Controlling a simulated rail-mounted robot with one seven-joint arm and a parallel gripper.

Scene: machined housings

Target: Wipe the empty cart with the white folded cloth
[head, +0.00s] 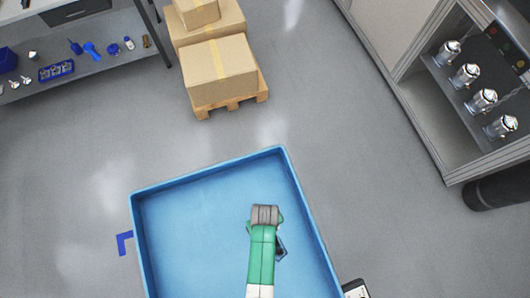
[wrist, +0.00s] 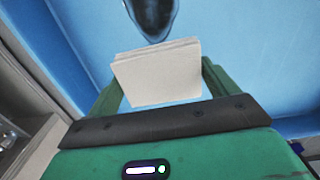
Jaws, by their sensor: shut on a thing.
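The empty cart is a blue tray with raised walls, and its rim (head: 208,172) shows in the head view at the bottom centre. My gripper (head: 268,240) is over the inside of the cart, seen from above with the arm covering its jaws. In the wrist view my gripper (wrist: 158,85) has its green fingers on both sides of the white folded cloth (wrist: 157,72) and is shut on it. The blue cart floor (wrist: 235,35) fills the background behind the cloth. A dark oval patch (wrist: 152,12) shows on the blue surface beyond the cloth. I cannot tell whether the cloth touches the cart.
Cardboard boxes (head: 219,70) stand on a wooden pallet (head: 232,104) behind the cart. A workbench (head: 95,75) with blue items is at the upper left. A cabinet with several metal housings (head: 467,73) is at the right. Grey floor (head: 370,190) around the cart is mostly clear.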

